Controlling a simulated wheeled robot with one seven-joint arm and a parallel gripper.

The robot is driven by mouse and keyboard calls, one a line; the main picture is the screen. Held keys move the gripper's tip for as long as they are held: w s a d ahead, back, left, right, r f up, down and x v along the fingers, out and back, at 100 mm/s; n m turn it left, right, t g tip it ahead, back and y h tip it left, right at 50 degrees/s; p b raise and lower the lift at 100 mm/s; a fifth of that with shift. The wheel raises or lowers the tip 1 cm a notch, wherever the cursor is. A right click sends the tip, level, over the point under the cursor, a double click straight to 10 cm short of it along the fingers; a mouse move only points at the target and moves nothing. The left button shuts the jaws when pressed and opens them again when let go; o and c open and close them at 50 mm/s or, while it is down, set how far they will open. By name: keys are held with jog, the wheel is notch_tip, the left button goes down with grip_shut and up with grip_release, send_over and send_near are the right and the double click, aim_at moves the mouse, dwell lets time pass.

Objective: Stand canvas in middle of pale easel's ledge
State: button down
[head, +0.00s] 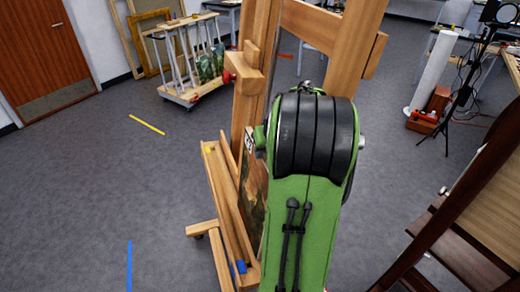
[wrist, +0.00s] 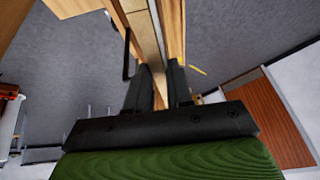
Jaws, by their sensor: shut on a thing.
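The pale easel (head: 312,30) stands in the middle of the head view, its ledge (head: 219,192) running down along its left side. The canvas (head: 253,190), with a dark green and brown painted face, shows as a narrow strip between the ledge and my green arm. It looks close to upright, beside the ledge; I cannot tell whether its lower edge touches it. My gripper (wrist: 157,70) is shut on the canvas, whose pale edge (wrist: 148,42) runs between the fingers in the wrist view. My arm hides the gripper and much of the canvas in the head view.
The ledge bears a yellow mark (head: 207,150) and a blue mark (head: 241,267). A red knob (head: 228,77) sticks out from the easel. A dark brown wooden frame (head: 470,205) stands close at the right. A wheeled rack (head: 190,65) stands behind left. Floor at left is clear.

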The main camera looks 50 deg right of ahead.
jog(key=shift+f, duration=0.15)
jog(key=c, duration=0.9)
grip_release()
jog(key=shift+c, duration=0.2)
jog(key=p+v, duration=0.2)
jog(key=v, duration=1.4)
jog(key=shift+w+f, duration=0.1)
